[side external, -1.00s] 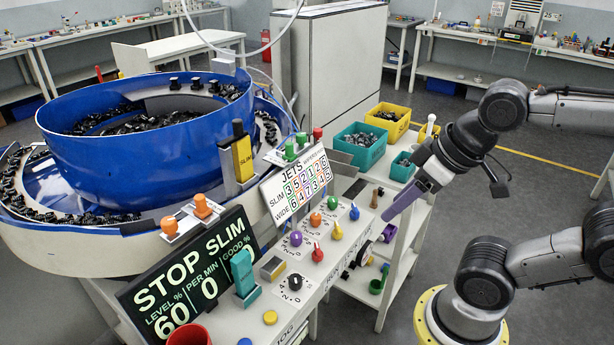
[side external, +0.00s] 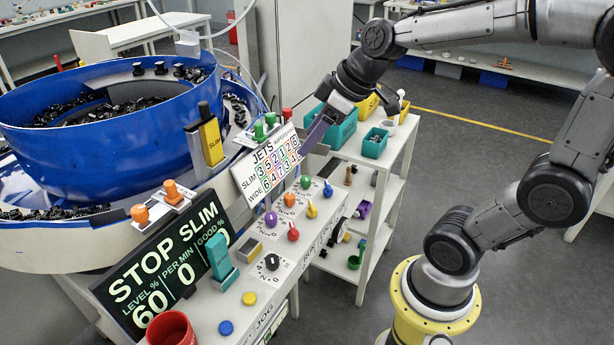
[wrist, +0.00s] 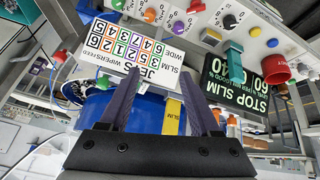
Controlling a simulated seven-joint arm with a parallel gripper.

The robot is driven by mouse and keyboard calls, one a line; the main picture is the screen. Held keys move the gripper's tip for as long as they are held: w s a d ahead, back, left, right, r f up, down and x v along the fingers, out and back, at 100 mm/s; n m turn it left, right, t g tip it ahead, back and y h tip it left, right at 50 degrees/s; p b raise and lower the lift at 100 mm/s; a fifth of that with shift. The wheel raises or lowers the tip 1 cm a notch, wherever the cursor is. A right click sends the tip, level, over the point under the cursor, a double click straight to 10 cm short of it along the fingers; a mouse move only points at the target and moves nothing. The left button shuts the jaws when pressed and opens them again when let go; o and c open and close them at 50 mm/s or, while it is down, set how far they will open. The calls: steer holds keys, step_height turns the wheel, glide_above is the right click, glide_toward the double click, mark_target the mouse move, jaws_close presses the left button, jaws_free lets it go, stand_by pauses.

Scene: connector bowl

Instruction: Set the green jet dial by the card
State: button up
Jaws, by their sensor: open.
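The green jet dial (side external: 305,182) is a small knob in the back row on the white panel, at the right end beside orange and purple dials. Its setting is too small to read. The white JETS card (side external: 266,164) stands tilted behind the dials, with coloured digits in a SLIM and a WIDE row. It shows upside down in the wrist view (wrist: 125,50). The display (side external: 165,268) reads STOP SLIM. My gripper (side external: 308,142) is open and empty, its purple fingers above the panel near the card's right end, apart from the green dial. The wrist view shows both fingers (wrist: 162,78) spread.
Red, yellow and blue dials (side external: 327,190) stand in the front row close by. A black dial (side external: 272,262) and teal lever (side external: 218,257) are nearer the display. The blue feeder bowl (side external: 110,110) is left; teal bins (side external: 332,127) stand on a cart behind.

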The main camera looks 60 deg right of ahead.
steer(key=w+d+f+m, duration=0.2)
steer(key=w+d+f, duration=0.25)
steer(key=d, duration=0.35)
steer(key=m+g, duration=0.1)
steer(key=g, duration=0.1)
glide_toward(307, 179)
steer(key=x, duration=0.9)
steer(key=shift+w+d+f, duration=0.1)
steer(key=shift+w+f, duration=0.05)
jaws_close()
